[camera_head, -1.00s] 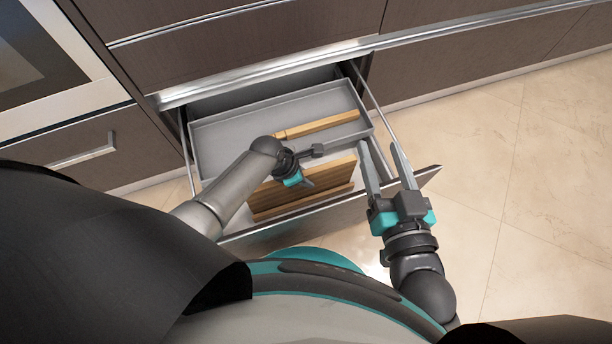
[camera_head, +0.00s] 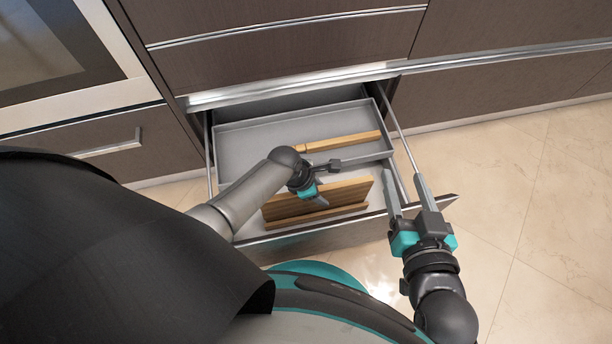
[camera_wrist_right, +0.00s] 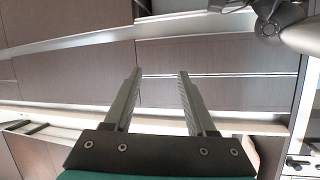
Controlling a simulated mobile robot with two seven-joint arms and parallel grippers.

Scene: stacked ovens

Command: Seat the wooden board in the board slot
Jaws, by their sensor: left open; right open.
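The wooden board (camera_head: 345,190) stands on its long edge, slightly tilted, near the front of the open drawer. A lower wooden strip (camera_head: 318,217) runs along its front, apparently the board slot; whether the board's bottom edge is inside it cannot be seen. My left gripper (camera_head: 328,184) is open at the board's top edge, overlapping its middle in the head view; contact is unclear. My right gripper (camera_head: 404,182) is open and empty over the drawer's right side, right of the board. Its empty fingers (camera_wrist_right: 160,72) also show in the right wrist view.
A grey tray (camera_head: 250,145) sits at the back of the drawer with a light wooden bar (camera_head: 340,142) in it. The drawer's front panel (camera_head: 290,243) and right rail (camera_head: 398,130) bound the space. Floor (camera_head: 540,210) is clear to the right.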

